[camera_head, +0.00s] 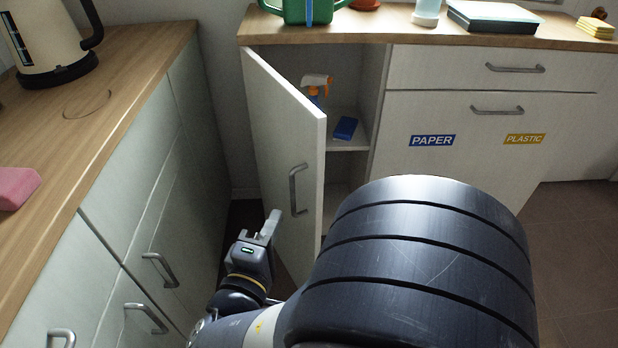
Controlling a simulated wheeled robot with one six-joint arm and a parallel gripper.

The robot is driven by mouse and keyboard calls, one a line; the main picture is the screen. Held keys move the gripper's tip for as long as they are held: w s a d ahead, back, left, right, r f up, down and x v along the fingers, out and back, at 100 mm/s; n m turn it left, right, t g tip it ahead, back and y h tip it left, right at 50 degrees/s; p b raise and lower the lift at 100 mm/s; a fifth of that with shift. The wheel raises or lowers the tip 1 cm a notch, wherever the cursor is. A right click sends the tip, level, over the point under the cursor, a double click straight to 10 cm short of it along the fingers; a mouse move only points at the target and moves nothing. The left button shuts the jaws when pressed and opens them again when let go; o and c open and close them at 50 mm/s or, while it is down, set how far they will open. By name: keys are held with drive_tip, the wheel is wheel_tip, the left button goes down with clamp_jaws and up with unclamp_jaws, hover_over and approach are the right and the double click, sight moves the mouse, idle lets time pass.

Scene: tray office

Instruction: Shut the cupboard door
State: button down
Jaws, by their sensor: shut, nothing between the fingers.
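The white cupboard door (286,135) stands open, swung out toward me from its left edge. It has a grey bar handle (296,190) near its free edge. The cupboard's inside (346,100) shows a shelf with a spray bottle (316,86) and a blue sponge (346,128). My gripper (268,225) is shut and empty. It is low, at the left of the door's outer face, below and left of the handle. I cannot tell whether it touches the door. My arm hides the lower right of the cupboard.
A left counter (120,85) with handled cabinet fronts stands close to my gripper. A kettle (45,40) and a pink block (15,187) are on it. The back worktop (390,28) holds a green container (300,10) and other items. Free floor (580,240) lies at the right.

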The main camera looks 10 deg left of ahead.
drive_tip(key=b, duration=0.1)
approach(310, 178)
drive_tip(key=w+a, duration=0.2)
drive_tip(key=w, duration=0.1)
drive_tip(key=shift+a, duration=0.3)
drive_tip(key=shift+w+d+b, duration=0.35)
drive_tip(key=shift+w+d, duration=0.75)
drive_tip(key=shift+w+d+r, duration=0.1)
drive_tip(key=shift+w+d, duration=0.25)
drive_tip(key=shift+d, duration=0.05)
